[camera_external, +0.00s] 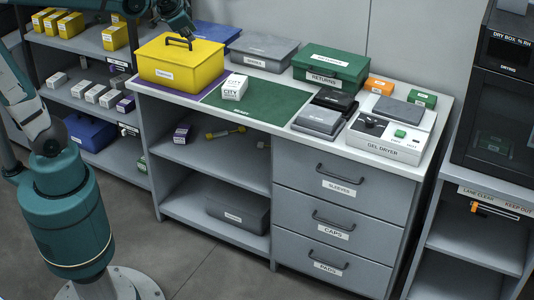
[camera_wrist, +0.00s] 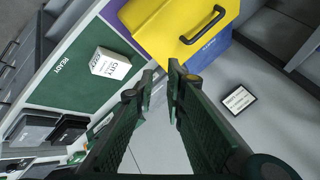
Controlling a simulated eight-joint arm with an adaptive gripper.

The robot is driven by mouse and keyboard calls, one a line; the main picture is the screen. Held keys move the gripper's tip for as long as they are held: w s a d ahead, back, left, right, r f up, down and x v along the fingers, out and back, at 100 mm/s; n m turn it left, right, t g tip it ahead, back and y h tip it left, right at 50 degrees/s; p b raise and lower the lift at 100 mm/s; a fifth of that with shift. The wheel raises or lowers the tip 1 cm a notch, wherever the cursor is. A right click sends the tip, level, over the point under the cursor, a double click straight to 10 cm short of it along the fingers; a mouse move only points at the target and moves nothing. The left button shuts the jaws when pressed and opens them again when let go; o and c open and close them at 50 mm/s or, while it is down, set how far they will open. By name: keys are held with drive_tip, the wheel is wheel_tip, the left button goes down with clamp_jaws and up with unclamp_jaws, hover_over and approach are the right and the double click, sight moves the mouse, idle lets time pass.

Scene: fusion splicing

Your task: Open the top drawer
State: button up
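The top drawer (camera_external: 300,182), labelled SLEEVES, is at the right of the workbench in the external view. It is shut flush, with a dark bar handle (camera_external: 339,174) on its grey front. Two more shut drawers, CAPS (camera_external: 300,224) and PADS (camera_external: 300,259), sit below it. My gripper (camera_external: 185,33) is at the top of the external view, above and behind the yellow box, far from the drawer. In the wrist view my gripper (camera_wrist: 161,72) shows two dark green fingers with a gap between their tips and nothing held.
The yellow box (camera_external: 168,77), white carton (camera_external: 234,88), grey case (camera_external: 263,50), green RETURNS box (camera_external: 330,66) and gel dryer (camera_external: 385,145) stand on the bench. A dry box (camera_external: 492,110) stands at right. Floor left of the drawers' front (camera_external: 215,270) is clear.

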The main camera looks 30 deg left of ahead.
drive_tip(key=w+d+m+t+b, duration=0.1)
drive_tip(key=w+d+m+t, duration=0.15)
drive_tip(key=d, duration=1.25)
drive_tip(key=w+d+m+t, duration=0.1)
drive_tip(key=d+m, duration=0.3)
drive_tip(key=d, duration=1.1)
drive_tip(key=s+d+f+m+t+h, duration=0.1)
drive_tip(key=s+d, duration=0.4)
drive_tip(key=d, duration=0.4)
drive_tip(key=s+d+f+m+t+b, duration=0.15)
drive_tip(key=s+d, duration=0.25)
drive_tip(key=d, duration=0.5)
drive_tip(key=s+d+m+t+h+p, duration=0.1)
drive_tip(key=s+d+t, duration=0.1)
drive_tip(key=s+d, duration=0.5)
approach(329, 175)
drive_tip(key=w, duration=0.3)
drive_tip(key=shift+s+f, duration=0.15)
drive_tip(key=shift+f, duration=0.1)
drive_tip(key=shift+b, duration=0.3)
drive_tip(key=shift+w+f+b, duration=0.25)
drive_tip(key=shift+w+b, duration=0.05)
drive_tip(key=shift+w, duration=1)
drive_tip(key=shift+w+f+b, duration=0.3)
drive_tip(key=shift+w, duration=0.95)
drive_tip(key=shift+w+f+b, duration=0.25)
drive_tip(key=shift+w+b, duration=0.05)
drive_tip(key=shift+w, duration=1)
